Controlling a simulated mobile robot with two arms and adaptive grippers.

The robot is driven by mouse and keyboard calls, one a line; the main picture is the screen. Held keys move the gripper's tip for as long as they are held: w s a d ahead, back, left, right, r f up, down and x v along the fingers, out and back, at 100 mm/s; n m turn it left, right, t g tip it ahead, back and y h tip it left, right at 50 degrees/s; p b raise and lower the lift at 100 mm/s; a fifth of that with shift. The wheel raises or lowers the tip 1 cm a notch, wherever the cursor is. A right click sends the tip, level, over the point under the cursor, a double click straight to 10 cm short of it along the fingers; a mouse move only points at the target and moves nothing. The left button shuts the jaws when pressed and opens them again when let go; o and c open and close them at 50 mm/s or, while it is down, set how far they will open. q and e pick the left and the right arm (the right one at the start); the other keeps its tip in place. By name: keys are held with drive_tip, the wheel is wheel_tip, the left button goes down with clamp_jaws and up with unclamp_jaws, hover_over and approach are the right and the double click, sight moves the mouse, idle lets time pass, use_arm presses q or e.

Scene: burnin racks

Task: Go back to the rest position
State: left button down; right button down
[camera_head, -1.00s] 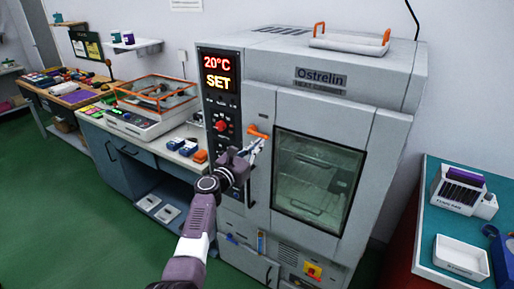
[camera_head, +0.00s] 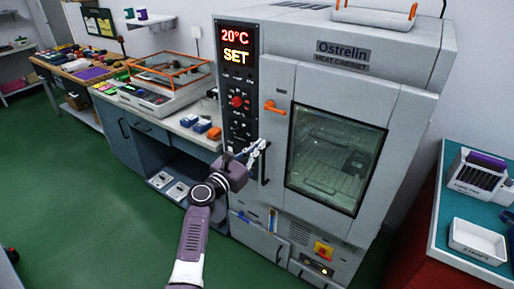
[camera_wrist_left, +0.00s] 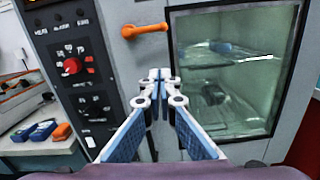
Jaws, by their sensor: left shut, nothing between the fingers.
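My left gripper (camera_head: 256,148) is in front of the grey heat cabinet (camera_head: 400,112), beside the dark vertical door handle (camera_head: 264,164) and below the orange latch (camera_head: 275,107). In the left wrist view, the gripper (camera_wrist_left: 160,76) has its fingertips together with nothing between them. The cabinet door with its window (camera_head: 335,160) looks closed. The cabinet's display (camera_head: 235,47) reads 20°C and SET. In the head view I cannot tell whether the fingers touch the handle. My right gripper is not in view.
A bench (camera_head: 170,125) with blue and orange blocks (camera_head: 202,126) and an orange-framed case (camera_head: 168,70) stands left of the cabinet. A teal-topped table (camera_head: 448,205) with a white tray (camera_head: 478,241) and a rack (camera_head: 482,178) is at the right. The green floor (camera_head: 95,200) at the left is clear.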

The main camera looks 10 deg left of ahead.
use_arm(q)
drive_tip(key=shift+s+a, duration=0.1)
drive_tip(key=shift+s, duration=0.3)
